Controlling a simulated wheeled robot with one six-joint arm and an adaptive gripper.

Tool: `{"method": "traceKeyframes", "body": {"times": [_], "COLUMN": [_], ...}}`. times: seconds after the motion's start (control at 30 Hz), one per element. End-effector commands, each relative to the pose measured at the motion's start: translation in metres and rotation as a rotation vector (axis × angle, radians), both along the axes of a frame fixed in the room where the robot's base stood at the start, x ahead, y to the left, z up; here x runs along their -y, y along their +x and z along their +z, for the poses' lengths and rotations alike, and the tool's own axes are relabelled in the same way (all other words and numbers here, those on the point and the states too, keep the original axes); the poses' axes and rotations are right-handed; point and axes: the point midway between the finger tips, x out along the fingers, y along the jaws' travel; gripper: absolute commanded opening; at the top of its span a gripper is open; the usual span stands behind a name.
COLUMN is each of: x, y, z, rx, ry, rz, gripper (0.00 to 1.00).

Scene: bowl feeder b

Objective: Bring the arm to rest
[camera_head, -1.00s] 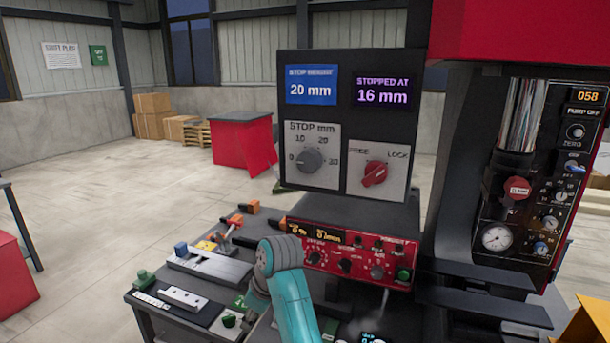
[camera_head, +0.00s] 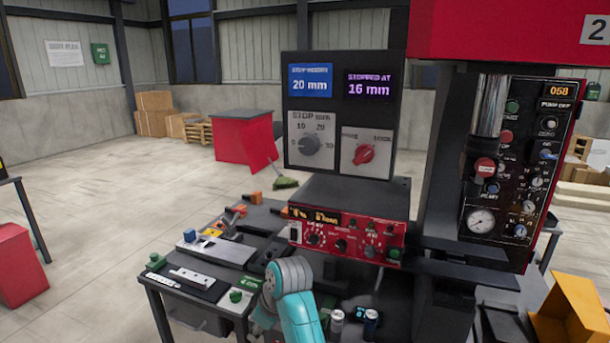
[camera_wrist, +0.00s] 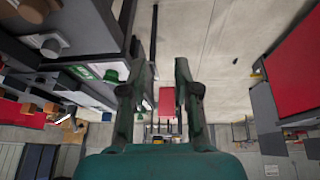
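My gripper (camera_wrist: 162,68) shows in the wrist view with its two dark fingers apart and nothing between them. It is open and empty. Floor and a red block (camera_wrist: 167,101) show in the gap beyond the fingers. My teal arm rises at the bottom middle of the head view, in front of the workbench (camera_head: 151,290). The gripper itself is hidden in the head view.
A red control box (camera_head: 345,240) and a panel reading 20 mm and 16 mm (camera_head: 341,110) stand behind the arm. A tall press (camera_head: 447,170) is on the right. An orange bin (camera_head: 575,310) sits lower right. Open floor (camera_head: 80,195) lies left.

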Motion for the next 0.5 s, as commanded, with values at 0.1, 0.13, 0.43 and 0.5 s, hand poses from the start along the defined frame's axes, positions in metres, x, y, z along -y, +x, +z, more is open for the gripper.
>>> {"method": "traceKeyframes", "body": {"times": [0.1,0.13,0.43,0.5], "x": [0.008,0.011,0.048,0.06], "y": [-0.005,-0.006,-0.033,-0.044], "z": [-0.022,-0.028,-0.107,-0.128], "rx": [0.008,0.011,0.064,0.084], "ry": [0.009,0.013,0.058,0.073], "rz": [-0.034,-0.043,-0.187,-0.23], "gripper": [0.31,0.31,0.31,0.31]}}
